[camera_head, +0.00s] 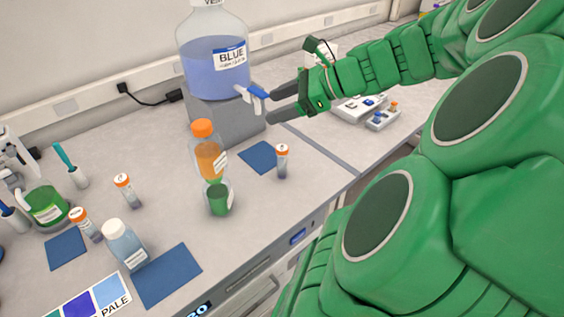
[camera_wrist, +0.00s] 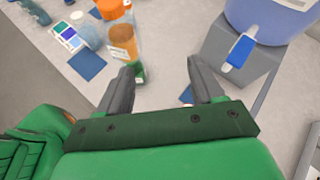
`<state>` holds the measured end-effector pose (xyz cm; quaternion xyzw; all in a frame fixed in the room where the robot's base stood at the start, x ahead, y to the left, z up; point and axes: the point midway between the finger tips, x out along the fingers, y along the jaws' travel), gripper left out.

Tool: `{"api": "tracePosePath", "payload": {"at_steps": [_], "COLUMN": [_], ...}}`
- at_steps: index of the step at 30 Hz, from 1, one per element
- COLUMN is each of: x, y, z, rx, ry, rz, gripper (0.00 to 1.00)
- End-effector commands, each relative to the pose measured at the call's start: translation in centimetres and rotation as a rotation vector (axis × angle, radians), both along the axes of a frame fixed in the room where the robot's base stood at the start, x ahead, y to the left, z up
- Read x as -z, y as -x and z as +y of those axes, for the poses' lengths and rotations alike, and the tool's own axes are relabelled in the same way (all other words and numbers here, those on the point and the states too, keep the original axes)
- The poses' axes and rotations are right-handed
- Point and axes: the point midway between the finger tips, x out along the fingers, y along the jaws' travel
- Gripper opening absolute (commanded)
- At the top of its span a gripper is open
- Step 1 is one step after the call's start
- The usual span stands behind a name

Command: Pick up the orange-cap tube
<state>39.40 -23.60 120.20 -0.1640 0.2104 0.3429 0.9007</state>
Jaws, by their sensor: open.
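Several small tubes with orange caps show in the head view. One tube (camera_head: 282,160) stands upright beside a small blue mat (camera_head: 257,157) near the front of the bench. Another tube (camera_head: 127,190) stands further left, and a third tube (camera_head: 85,223) stands at the far left. Which one is meant I cannot tell. My gripper (camera_head: 270,106) is open and empty, above and behind the nearest tube, by the blue bottle's tap. In the wrist view my gripper's fingers (camera_wrist: 160,68) are apart with bench between them. I cannot make out the nearest tube there.
A large blue-liquid bottle (camera_head: 213,68) with a tap stands on a grey block (camera_head: 228,112). A clear white-capped bottle (camera_head: 124,245) stands front left. A small rack (camera_head: 383,120) is right.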

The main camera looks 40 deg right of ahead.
Motion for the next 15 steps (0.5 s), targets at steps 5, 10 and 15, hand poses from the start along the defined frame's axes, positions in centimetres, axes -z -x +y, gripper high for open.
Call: {"api": "tracePosePath", "payload": {"at_steps": [5, 10, 15], "x": [-0.1, -0.2, -0.2], "y": [0.6, 1.2, 1.9], "z": [-3.3, -5.7, -7.9], "rx": [0.125, 0.213, 0.292], "ry": [-0.080, -0.144, -0.203], "rz": [-0.005, -0.011, -0.015], "gripper": [0.67, 0.67, 0.67]}}
